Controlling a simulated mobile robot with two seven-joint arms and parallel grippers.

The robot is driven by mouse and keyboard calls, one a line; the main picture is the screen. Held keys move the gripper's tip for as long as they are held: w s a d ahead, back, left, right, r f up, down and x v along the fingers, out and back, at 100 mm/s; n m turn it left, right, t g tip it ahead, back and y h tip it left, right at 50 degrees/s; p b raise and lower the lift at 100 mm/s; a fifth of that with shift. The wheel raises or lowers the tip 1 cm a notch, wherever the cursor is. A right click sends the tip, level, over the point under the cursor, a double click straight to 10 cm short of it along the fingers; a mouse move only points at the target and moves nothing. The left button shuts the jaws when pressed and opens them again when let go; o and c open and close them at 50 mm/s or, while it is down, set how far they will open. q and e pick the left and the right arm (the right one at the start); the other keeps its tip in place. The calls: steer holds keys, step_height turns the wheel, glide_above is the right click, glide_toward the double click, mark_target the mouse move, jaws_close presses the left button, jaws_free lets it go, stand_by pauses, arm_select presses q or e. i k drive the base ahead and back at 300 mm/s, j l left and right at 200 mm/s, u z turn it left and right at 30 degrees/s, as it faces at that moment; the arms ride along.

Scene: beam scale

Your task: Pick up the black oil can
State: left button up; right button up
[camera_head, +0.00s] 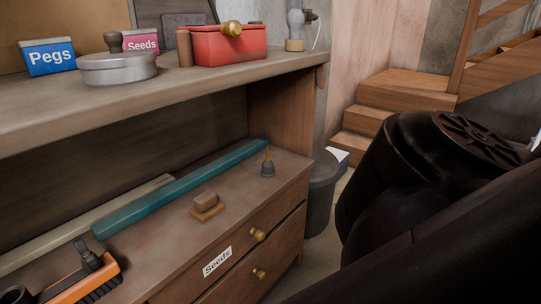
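A small dark, bell-shaped thing with a thin brass-coloured top (267,168) stands upright near the right end of the lower cabinet top. It may be the black oil can, but it is too small to be sure. Nothing touches it from above. A black rounded thing (14,295) is cut off at the bottom left corner, and I cannot tell what it is. Neither of my grippers is in view. A large black link of my own arm fills the right side and hides the floor there.
A teal bar (180,188) lies behind a brown block (205,204) on the cabinet top. An orange tool with black bristles (85,278) lies front left. The shelf above (160,92) holds a red box (228,50) and a round tin (118,70). A dark bin (322,190) stands right.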

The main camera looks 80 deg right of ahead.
mark_target(268, 171)
steer(key=z, duration=2)
steer(key=i+l+u, duration=0.1)
steer(key=i+l, duration=0.15)
steer(key=i+l+u, duration=0.1)
steer(key=l, duration=0.3)
steer(key=i+l+u, duration=0.1)
steer(key=i+l, duration=0.25)
steer(key=i+l+u, duration=0.1)
steer(key=l, duration=0.3)
steer(key=i+j, duration=0.05)
steer(key=i, duration=0.05)
